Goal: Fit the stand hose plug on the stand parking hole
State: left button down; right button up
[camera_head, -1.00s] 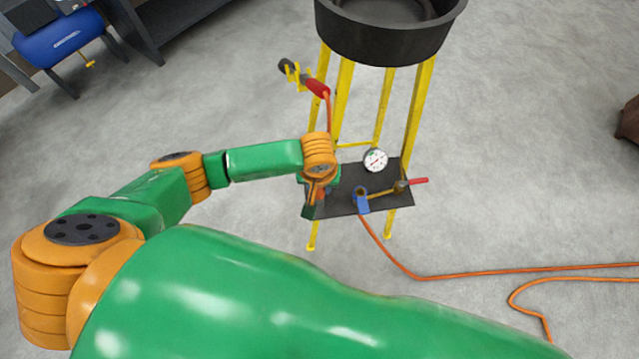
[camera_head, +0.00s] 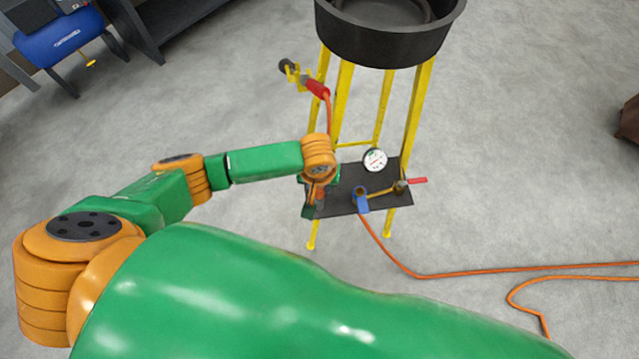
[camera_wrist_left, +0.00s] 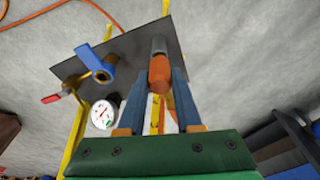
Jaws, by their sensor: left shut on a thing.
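The stand hose plug (camera_wrist_left: 160,62), a grey-tipped orange piece, sits between the fingers of my left gripper (camera_wrist_left: 162,75) in the left wrist view. The gripper is shut on it. In the head view my left gripper (camera_head: 312,207) is at the left end of the stand's dark plate (camera_head: 340,202), and its wrist hides most of the plug. In the wrist view the plug lies over the dark plate (camera_wrist_left: 135,45). The parking hole cannot be made out, and I cannot tell whether the plug touches the plate. My right gripper is not in view.
The plate carries a blue-handled valve (camera_head: 362,200), a white gauge (camera_head: 375,160) and a red lever (camera_head: 417,181). Yellow legs (camera_head: 412,115) hold a black pan (camera_head: 385,40) above. A red-handled nozzle (camera_head: 317,88) hangs at left. An orange hose (camera_head: 480,272) crosses the floor.

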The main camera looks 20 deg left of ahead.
pick_arm(q)
jog(key=shift+f+b, duration=0.4)
jog(key=shift+f, duration=0.35)
jog(key=c, duration=0.5)
grip_release()
